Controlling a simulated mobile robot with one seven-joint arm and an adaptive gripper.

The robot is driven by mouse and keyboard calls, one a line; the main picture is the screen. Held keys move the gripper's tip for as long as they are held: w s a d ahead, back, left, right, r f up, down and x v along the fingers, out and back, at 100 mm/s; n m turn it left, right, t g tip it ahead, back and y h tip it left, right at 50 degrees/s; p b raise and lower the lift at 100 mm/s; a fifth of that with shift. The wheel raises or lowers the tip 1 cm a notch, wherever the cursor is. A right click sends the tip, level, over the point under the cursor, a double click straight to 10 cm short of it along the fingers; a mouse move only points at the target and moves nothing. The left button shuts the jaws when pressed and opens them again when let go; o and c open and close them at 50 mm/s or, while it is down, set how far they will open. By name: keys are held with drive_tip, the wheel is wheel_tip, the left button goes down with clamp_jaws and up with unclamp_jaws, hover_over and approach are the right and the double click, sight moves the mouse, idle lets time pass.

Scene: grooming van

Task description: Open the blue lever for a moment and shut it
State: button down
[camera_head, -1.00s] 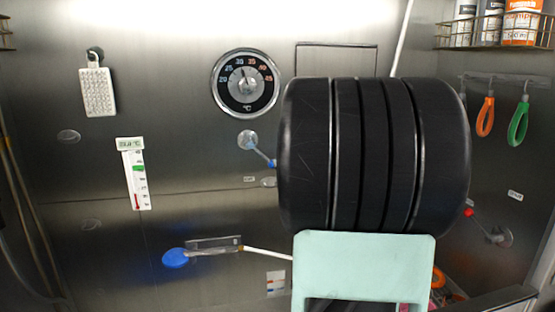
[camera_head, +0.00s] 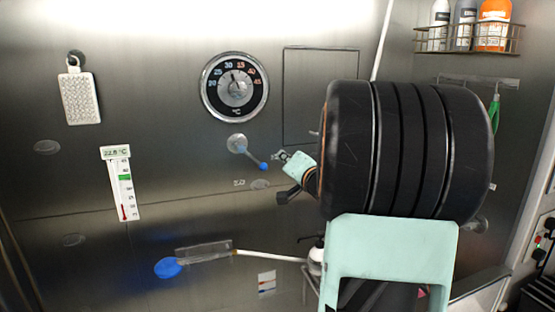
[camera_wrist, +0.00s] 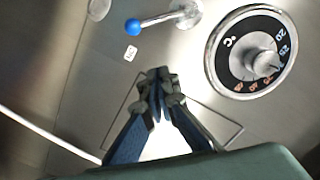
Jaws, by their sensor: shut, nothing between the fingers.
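The blue lever (camera_head: 251,156) is a short metal arm with a blue ball tip, mounted on a round plate on the steel wall below the round dial. In the head view it slants down to the right. It also shows in the wrist view (camera_wrist: 155,20), near the top edge, with the blue ball at its left end. My gripper (camera_head: 282,157) is just right of the blue ball, apart from it. In the wrist view my gripper (camera_wrist: 158,85) has its fingertips together with nothing between them, below the lever in the picture.
A dial thermometer (camera_head: 235,87) sits above the lever, and a strip thermometer (camera_head: 121,183) hangs to the left. A blue disc (camera_head: 168,267) with a pale rod is lower on the wall. A wire basket of bottles (camera_head: 468,40) is at upper right. My dark arm hides the wall at right.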

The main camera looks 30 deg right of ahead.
drive_tip(key=w+f, duration=0.3)
drive_tip(key=w, duration=0.7)
drive_tip(key=shift+a+p, duration=0.3)
drive_tip(key=shift+p, duration=0.05)
drive_tip(key=shift+a+f+m, duration=0.2)
drive_tip(key=shift+f+m, duration=0.25)
drive_tip(key=shift+m, duration=0.05)
drive_tip(key=shift+w+a+f+m, duration=0.15)
drive_tip(key=shift+a+f+m, duration=0.45)
drive_tip(key=shift+m, duration=0.75)
drive_tip(key=shift+w+a+f+m, duration=0.3)
drive_tip(key=shift+a+m, duration=0.35)
drive_tip(key=shift+m, duration=0.65)
drive_tip(key=shift+w+a+f+m, duration=0.1)
drive_tip(key=shift+a+f+m, duration=0.5)
drive_tip(key=shift+m, duration=0.75)
drive_tip(key=shift+a, duration=0.1)
